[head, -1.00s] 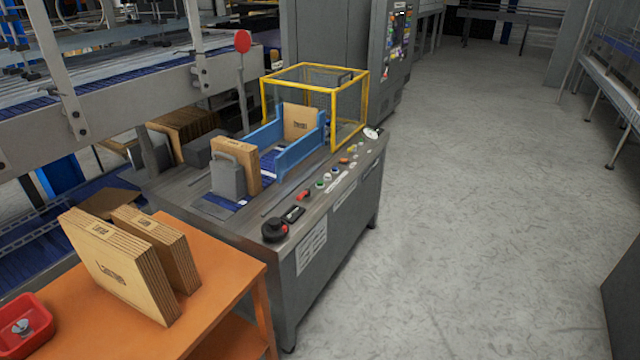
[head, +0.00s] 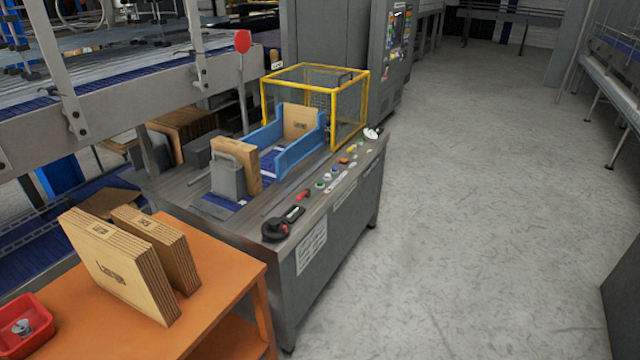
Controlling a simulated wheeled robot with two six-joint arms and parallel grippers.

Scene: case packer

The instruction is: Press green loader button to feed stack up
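The grey case packer (head: 325,230) stands in the middle of the head view. Along its front edge is a row of controls. A small green button (head: 320,184) sits between a red switch (head: 303,195) and a blue-white button (head: 334,171). A cardboard stack (head: 238,160) stands upright on the loader against a grey pusher block (head: 228,180). Another cardboard piece (head: 302,121) stands at the far end between blue side guides (head: 300,152). Neither of my grippers shows.
An orange table (head: 215,285) at the lower left holds two cardboard stacks (head: 120,268) and a red bin (head: 24,325). A yellow-framed guard (head: 350,110) covers the packer's far end. A black knob (head: 275,229) sits at its near corner. The floor (head: 480,220) to the right is clear.

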